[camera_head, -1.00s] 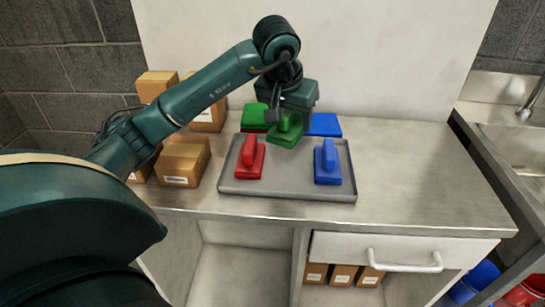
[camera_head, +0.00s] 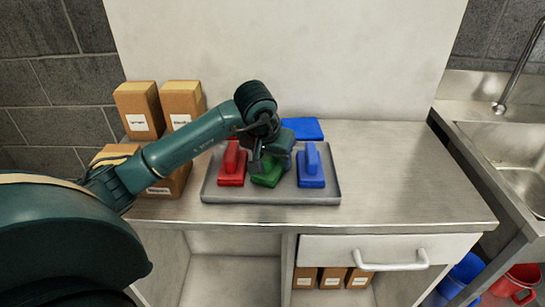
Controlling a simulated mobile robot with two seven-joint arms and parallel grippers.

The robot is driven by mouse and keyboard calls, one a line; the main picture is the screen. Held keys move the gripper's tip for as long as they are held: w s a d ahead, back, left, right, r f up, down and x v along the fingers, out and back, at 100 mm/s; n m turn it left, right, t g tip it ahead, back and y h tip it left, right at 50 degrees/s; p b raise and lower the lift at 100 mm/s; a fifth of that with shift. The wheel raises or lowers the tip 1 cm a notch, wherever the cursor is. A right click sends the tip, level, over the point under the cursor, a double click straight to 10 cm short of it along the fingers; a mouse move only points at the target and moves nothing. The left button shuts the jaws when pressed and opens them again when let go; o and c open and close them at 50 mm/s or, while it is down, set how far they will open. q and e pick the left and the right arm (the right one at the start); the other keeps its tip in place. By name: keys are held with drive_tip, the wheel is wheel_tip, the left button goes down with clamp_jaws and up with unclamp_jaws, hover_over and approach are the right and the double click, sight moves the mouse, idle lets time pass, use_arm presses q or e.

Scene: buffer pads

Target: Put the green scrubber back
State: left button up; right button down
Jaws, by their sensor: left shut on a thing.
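The green scrubber (camera_head: 266,178) is between the red scrubber (camera_head: 232,166) and the blue scrubber (camera_head: 311,170), over the middle of the grey tray (camera_head: 275,198). My left gripper (camera_head: 268,162) is shut on its upper part from above and hides its handle. The green scrubber is level with the other two; I cannot tell whether it touches the tray floor. The red and blue scrubbers sit upright in the tray. My right gripper is not in view.
A blue pad (camera_head: 302,129) lies behind the tray; my left arm hides the area to its left. Cardboard boxes (camera_head: 138,112) stand at the left. The metal counter (camera_head: 400,170) right of the tray is clear, with a sink (camera_head: 510,150) beyond it.

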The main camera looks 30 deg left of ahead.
use_arm(q)
drive_tip(key=o, duration=1)
drive_tip(key=shift+f, duration=0.15)
drive_tip(key=shift+c, duration=0.2)
drive_tip(key=shift+r+p, duration=0.3)
drive_tip(key=shift+r, duration=0.05)
drive_tip(key=v, duration=1.1)
drive_tip(key=shift+s+r, duration=0.1)
drive_tip(key=shift+r, duration=0.25)
